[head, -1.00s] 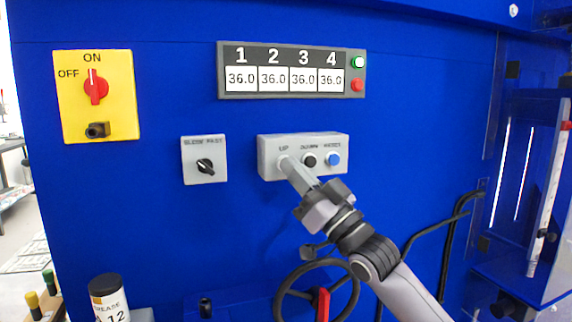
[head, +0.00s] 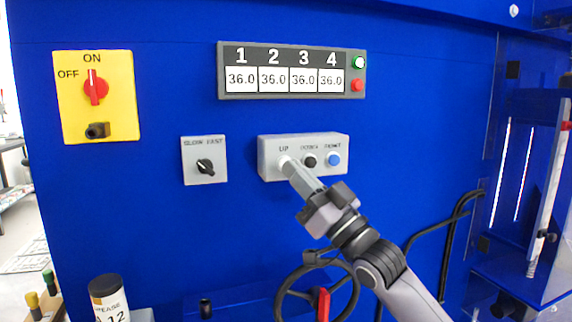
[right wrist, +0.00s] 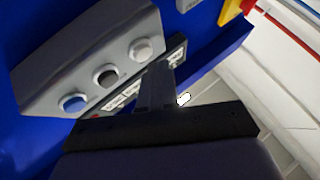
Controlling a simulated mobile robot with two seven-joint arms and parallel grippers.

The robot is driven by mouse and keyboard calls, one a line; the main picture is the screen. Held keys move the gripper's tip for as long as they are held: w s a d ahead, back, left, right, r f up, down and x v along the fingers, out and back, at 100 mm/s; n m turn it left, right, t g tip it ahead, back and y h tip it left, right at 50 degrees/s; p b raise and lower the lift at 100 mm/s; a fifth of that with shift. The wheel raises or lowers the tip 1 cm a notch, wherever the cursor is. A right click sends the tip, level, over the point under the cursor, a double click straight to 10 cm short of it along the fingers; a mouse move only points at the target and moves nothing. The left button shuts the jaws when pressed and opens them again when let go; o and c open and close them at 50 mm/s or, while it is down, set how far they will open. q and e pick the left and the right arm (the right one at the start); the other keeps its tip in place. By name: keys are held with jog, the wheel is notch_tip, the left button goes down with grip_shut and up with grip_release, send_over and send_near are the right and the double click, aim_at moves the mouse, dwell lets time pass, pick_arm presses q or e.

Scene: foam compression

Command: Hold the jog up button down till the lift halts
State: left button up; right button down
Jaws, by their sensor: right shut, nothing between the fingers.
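The grey button box (head: 335,170) on the blue wall has a white UP button (head: 284,160), a black button (head: 309,161) and a blue button (head: 334,160). My right gripper (head: 292,170) is shut and empty, its tip just below and right of the UP button. The UP button shows uncovered in the right wrist view (right wrist: 140,49), with the gripper tip (right wrist: 161,68) beside it; contact does not show there. The display (head: 289,79) reads 36.0 in all four fields. My left gripper is out of view.
A SLOW/FAST selector (head: 205,166) sits left of the button box. A yellow ON/OFF switch (head: 95,90) is at the far left. A handwheel (head: 290,287) with a red handle is below, by my right arm. Black cables run at right.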

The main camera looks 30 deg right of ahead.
jog(key=shift+s, duration=0.15)
jog(key=s, duration=0.2)
jog(key=s+a, duration=0.1)
jog(key=s, duration=0.2)
jog(key=shift+a, duration=0.1)
dwell(0.4)
jog(key=shift+w, duration=0.1)
notch_tip(320, 180, down, 28)
jog(key=a+m+g+h, duration=0.2)
jog(key=a+g+h, duration=0.1)
jog(key=g+h, duration=0.25)
jog(key=s+a+f+g, duration=0.3)
jog(key=s+f, duration=0.5)
jog(key=f, duration=0.3)
jog(key=s+a+f+g, duration=0.3)
jog(key=s+f+g, duration=0.2)
jog(key=s+f, duration=0.3)
notch_tip(320, 180, down, 4)
jog(key=shift+s+a+f+n+p, duration=0.15)
jog(key=shift+a+f+n+p, duration=0.05)
jog(key=shift+a+n+p, duration=0.2)
